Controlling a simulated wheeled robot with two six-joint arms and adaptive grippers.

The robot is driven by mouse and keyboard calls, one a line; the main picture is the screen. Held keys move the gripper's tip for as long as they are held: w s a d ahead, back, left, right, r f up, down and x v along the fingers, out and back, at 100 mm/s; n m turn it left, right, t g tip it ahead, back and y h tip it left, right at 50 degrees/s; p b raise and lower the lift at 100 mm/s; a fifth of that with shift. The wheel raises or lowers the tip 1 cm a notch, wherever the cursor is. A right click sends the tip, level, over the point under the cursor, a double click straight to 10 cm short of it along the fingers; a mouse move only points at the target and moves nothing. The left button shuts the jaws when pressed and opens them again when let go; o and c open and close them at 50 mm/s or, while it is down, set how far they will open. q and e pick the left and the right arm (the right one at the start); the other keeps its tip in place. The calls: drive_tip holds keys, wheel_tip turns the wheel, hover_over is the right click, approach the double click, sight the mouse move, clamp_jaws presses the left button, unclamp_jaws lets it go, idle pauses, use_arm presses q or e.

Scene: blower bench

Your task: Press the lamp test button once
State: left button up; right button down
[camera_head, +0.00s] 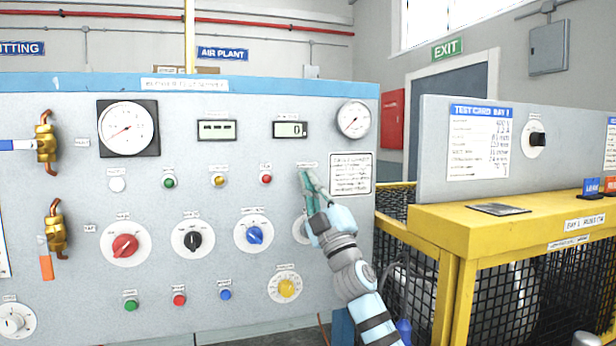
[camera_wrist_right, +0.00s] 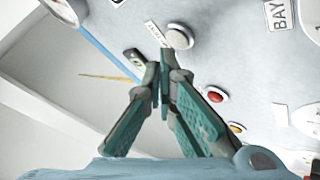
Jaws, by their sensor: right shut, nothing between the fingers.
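My right gripper (camera_head: 308,174) is in front of the grey panel (camera_head: 75,270), at the right end of the upper row of small lamps and buttons. Its fingers are shut and empty. In the wrist view the closed fingertips (camera_wrist_right: 163,60) point toward a round pale grey button (camera_wrist_right: 180,37) beside a small label (camera_wrist_right: 155,33). This is probably the lamp test button, but the label is too blurred to read. The tips look just short of it; contact cannot be told. In the head view the gripper hides this button. My left gripper is not in view.
A red button (camera_head: 265,179) sits left of the gripper, with a yellow one (camera_head: 218,180) further left. A blue knob (camera_head: 254,235) and a yellow dial (camera_head: 286,288) are lower. A partly hidden dial (camera_head: 299,229) is behind my wrist. A yellow-framed bench (camera_head: 480,222) stands right.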

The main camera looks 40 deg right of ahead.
drive_tip(key=shift+s, duration=0.1)
drive_tip(key=s, duration=0.1)
drive_tip(key=s+a, duration=0.1)
drive_tip(key=s, duration=0.2)
drive_tip(key=shift+s+a+p, duration=0.35)
drive_tip(key=shift+a, duration=0.05)
idle(0.8)
